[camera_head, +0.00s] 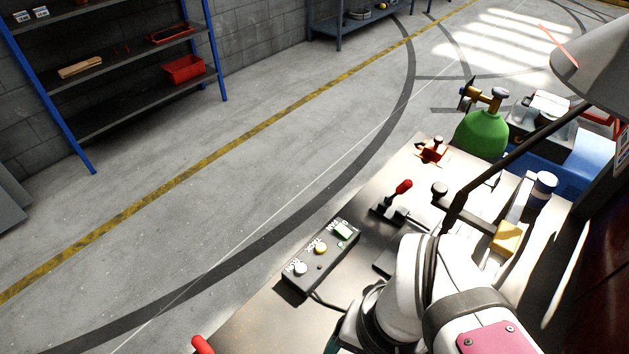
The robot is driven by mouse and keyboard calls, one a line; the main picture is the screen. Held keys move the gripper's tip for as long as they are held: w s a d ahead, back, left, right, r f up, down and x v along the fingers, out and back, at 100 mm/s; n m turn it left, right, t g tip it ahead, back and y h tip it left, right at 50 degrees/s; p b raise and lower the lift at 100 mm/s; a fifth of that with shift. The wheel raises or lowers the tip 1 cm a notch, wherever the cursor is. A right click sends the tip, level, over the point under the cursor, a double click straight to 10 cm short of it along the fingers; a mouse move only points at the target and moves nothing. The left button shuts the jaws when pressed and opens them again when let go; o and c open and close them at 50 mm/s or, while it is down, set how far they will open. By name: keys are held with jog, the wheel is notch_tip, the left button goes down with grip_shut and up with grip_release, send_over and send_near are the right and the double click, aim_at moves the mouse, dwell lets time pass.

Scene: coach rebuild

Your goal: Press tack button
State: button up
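A dark control box (321,262) lies near the left edge of the workbench. It carries a white button (300,268), a yellow button (320,247) and a green button (343,231) in a row, with a small dark feature beside them. Small pale lettering stands by the buttons, but it is too small to read surely, so I cannot tell which is the tack button. My white arm fills the lower right, just right of the box. The fingers of my gripper do not show; they are hidden or out of frame. Nothing covers the three buttons.
A red-handled lever (402,188) stands on the workbench (262,318) beyond the box, near an orange clamp (432,150). A green gas cylinder (481,136) and a dark lamp arm (508,152) are at the right. A red handle (203,344) shows at bottom left.

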jog(key=shift+c, duration=0.3)
grip_shut()
dwell(1.4)
